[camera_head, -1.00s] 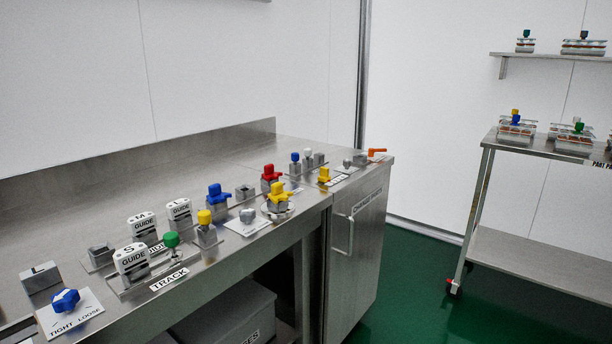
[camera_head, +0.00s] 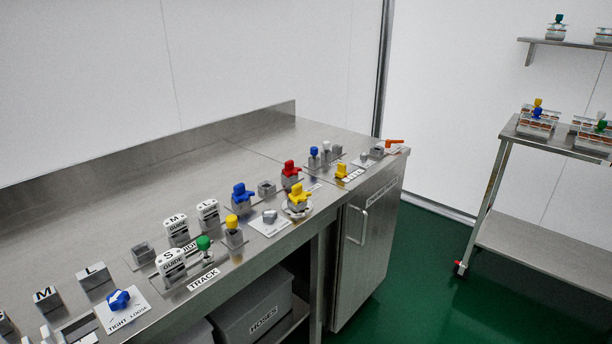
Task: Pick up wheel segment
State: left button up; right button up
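Neither of my grippers is in view. No part is plainly marked as the wheel segment, and I cannot tell which thing it is. Small fixtures with coloured tops stand on the steel bench (camera_head: 110,200): blue (camera_head: 242,193), red (camera_head: 291,168), yellow (camera_head: 299,195) and green (camera_head: 204,243). White guide blocks marked S (camera_head: 171,266), M (camera_head: 177,230) and L (camera_head: 208,212) stand near the TRACK label (camera_head: 203,280). A blue knob (camera_head: 119,299) sits on a TIGHT/LOOSE plate at the lower left.
A steel cart (camera_head: 540,242) at the right carries racks of parts (camera_head: 537,124). A wall shelf (camera_head: 565,43) above it holds more. A HOSES bin (camera_head: 257,312) is under the bench, left of a cabinet (camera_head: 370,240). Green floor (camera_head: 425,270) lies clear between bench and cart.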

aim_at(296, 196)
jog(key=i+l+u, duration=0.1)
jog(key=i+l, duration=0.2)
jog(key=i+l+u, duration=0.15)
jog(key=l, duration=0.25)
jog(key=i+l+u, duration=0.1)
jog(key=i+l, duration=0.25)
jog(key=i+l+u, duration=0.1)
jog(key=l, duration=0.35)
jog(key=i, duration=0.1)
